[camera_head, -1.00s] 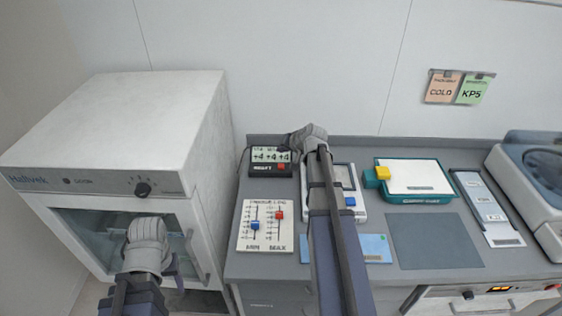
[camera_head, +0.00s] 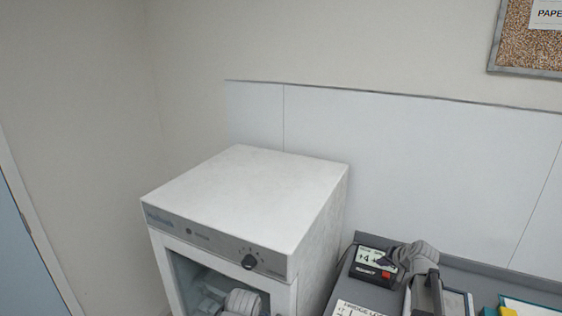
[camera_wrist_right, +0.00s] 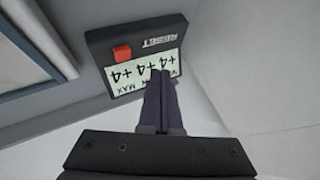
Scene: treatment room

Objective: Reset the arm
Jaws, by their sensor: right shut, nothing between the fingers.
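The dark display box (camera_head: 368,271) stands at the back left of the counter, against the wall. It has a pale screen reading +4 and a red button. In the right wrist view the box (camera_wrist_right: 105,45) shows upside down, with its red button (camera_wrist_right: 122,53), the word RESET and three +4 readings. My right gripper (camera_wrist_right: 163,74) is shut and empty, its fingertips in front of the screen, beside the red button. I cannot tell whether they touch. In the head view my right gripper (camera_head: 388,262) is at the box.
A white cabinet (camera_head: 250,190) with a knob and glass door stands left of the counter. A white card (camera_head: 348,308) lies in front of the box. A teal-edged item (camera_head: 508,311) is at the lower right. A cork board (camera_head: 520,45) hangs on the wall.

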